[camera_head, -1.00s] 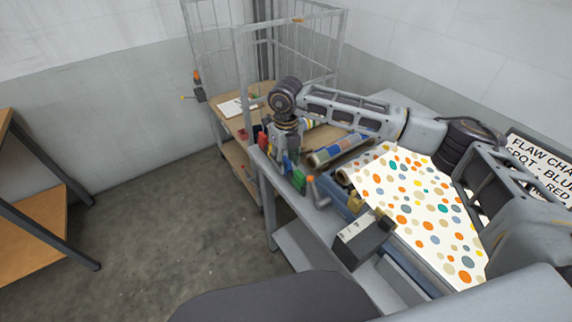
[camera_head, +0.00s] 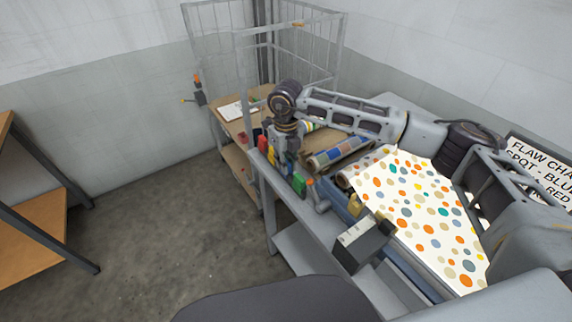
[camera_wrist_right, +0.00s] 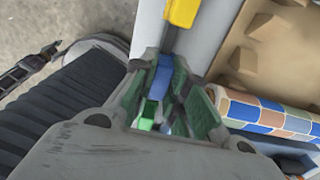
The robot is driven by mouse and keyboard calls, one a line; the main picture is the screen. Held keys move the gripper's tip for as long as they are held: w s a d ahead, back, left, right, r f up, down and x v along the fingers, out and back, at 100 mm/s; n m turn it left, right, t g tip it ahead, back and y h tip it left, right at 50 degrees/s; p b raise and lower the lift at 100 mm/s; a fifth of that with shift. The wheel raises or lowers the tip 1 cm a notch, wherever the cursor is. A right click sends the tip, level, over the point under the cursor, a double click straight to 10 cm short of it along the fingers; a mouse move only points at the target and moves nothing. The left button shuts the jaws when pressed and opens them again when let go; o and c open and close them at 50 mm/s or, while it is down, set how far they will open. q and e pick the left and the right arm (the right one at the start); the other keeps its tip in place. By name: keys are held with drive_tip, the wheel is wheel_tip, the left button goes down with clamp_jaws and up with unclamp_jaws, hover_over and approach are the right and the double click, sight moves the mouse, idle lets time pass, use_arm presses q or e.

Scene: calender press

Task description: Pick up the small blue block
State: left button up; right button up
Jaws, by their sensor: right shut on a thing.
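The small blue block (camera_wrist_right: 159,78) is between the fingers of my right gripper (camera_wrist_right: 160,95) in the right wrist view. The fingers press on its two sides. In the head view my right gripper (camera_head: 284,160) points down over the row of coloured blocks at the left end of the grey bench, and its fingers largely hide the blue block. A green block (camera_head: 299,184) stands just in front of the gripper, and a red block (camera_head: 262,142) is behind it to the left. My left gripper is not in view.
A yellow block (camera_wrist_right: 182,12) is close to the fingers in the wrist view. A patterned roll (camera_head: 338,154) lies right of the gripper, near the spotted sheet (camera_head: 420,215). A wire cage trolley (camera_head: 240,85) stands behind. The floor (camera_head: 150,220) at left is clear.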

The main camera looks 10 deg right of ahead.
wheel_tip(320, 180, up, 9)
drive_tip(key=shift+b, duration=0.55)
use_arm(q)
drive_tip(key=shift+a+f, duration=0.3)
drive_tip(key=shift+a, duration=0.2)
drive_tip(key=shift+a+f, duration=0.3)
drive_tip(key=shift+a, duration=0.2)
use_arm(e)
drive_tip(key=shift+r, duration=0.35)
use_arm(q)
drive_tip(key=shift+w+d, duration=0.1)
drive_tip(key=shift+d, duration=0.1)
